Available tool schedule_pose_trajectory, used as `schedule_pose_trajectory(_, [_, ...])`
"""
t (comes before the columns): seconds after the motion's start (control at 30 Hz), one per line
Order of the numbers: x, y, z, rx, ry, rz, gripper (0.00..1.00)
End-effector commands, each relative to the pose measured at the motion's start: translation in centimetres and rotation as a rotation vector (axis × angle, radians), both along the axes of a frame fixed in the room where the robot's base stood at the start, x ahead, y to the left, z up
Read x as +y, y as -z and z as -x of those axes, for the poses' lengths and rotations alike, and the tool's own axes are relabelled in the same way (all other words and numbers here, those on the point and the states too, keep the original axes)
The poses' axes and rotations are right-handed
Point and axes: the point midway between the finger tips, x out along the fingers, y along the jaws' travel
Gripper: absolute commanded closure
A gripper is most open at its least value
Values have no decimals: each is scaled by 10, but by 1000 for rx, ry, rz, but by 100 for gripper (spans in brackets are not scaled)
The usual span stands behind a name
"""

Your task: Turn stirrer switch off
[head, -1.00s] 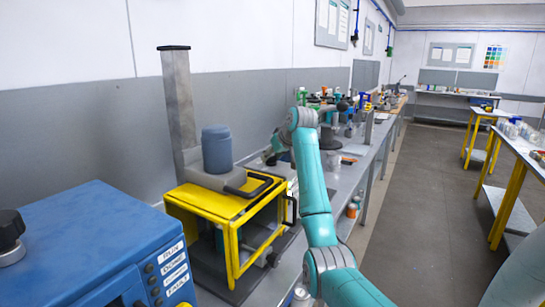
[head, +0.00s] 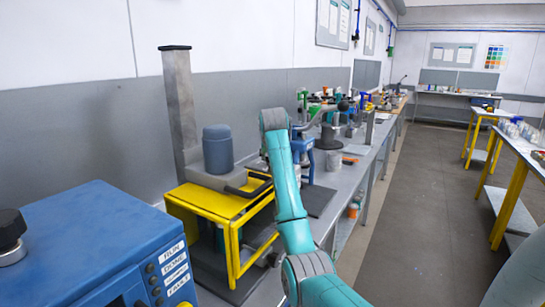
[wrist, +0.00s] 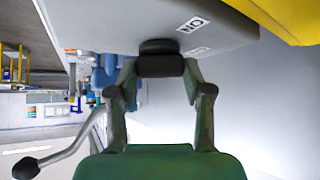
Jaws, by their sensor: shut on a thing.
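The stirrer switch (wrist: 158,47) shows in the wrist view as a black knob under a pale grey housing (wrist: 110,22). Beside it the housing carries an ON label (wrist: 193,24) and a second small label (wrist: 198,51) that I cannot read. My gripper (wrist: 160,70) has its two fingers on either side of the black knob and is shut on it. In the head view my teal arm (head: 287,185) reaches forward over the bench; it hides the gripper and the switch there.
A yellow guard frame (head: 222,203) stands left of my arm, with a blue-grey motor (head: 217,150) and a grey column (head: 178,110) behind it. A blue machine (head: 85,250) is at the near left. The aisle floor (head: 410,215) at right is clear.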

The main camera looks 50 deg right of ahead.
Motion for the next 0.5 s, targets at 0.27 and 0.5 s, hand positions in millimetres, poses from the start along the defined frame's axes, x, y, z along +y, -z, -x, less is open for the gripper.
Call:
schedule_pose_trajectory(0.27, [0, 0, -1, 1, 73, 0, 85])
schedule_pose_trajectory(0.5, [0, 0, 0, -1, 83, 0, 85])
